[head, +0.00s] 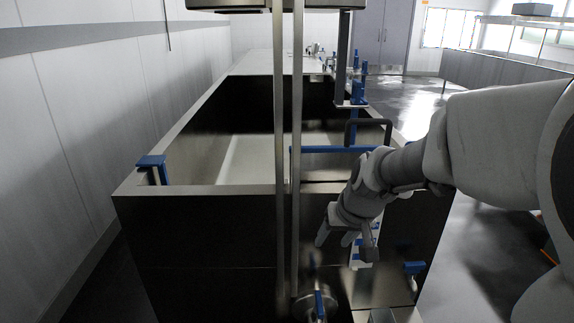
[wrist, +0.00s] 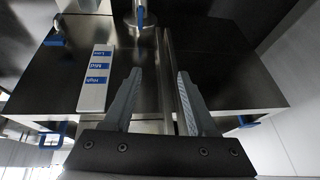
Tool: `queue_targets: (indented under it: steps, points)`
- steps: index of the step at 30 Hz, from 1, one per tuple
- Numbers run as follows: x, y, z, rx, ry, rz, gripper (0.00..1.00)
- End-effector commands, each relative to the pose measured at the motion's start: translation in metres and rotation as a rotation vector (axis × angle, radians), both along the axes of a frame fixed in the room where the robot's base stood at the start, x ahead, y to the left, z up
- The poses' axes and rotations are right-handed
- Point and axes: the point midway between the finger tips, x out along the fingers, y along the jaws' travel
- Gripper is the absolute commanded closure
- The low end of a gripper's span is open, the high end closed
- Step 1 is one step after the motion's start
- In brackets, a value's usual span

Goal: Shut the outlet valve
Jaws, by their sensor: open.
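A round steel fitting with an upright blue lever, which looks like the outlet valve (head: 319,303), is low on the near face of the dark vat (head: 200,240). In the wrist view the blue lever (wrist: 140,16) shows at the top, beyond my fingertips, partly cut off by the frame edge. My gripper (head: 345,240) is in front of the vat's near face, above and to the right of the valve in the head view. Its two fingers also show in the wrist view (wrist: 158,78), apart, with nothing between them and not touching the lever.
A white strip with blue level labels (wrist: 95,80) is on the vat face beside my fingers. Two vertical steel bars (head: 287,150) rise in front of the vat. Blue brackets (head: 152,163) and (head: 414,268) stick out at its sides. Open floor (head: 480,250) lies right.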

Motion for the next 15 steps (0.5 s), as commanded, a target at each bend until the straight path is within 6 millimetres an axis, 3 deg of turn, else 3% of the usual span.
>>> queue_targets:
  steps: [1,8,15]
  points:
    - [0.012,0.000,-0.028,-0.002,0.010,-0.001,0.43]
    - [0.060,-0.004,-0.117,-0.023,0.023,-0.017,0.43]
    - [0.097,-0.012,-0.219,-0.066,0.039,-0.035,0.43]
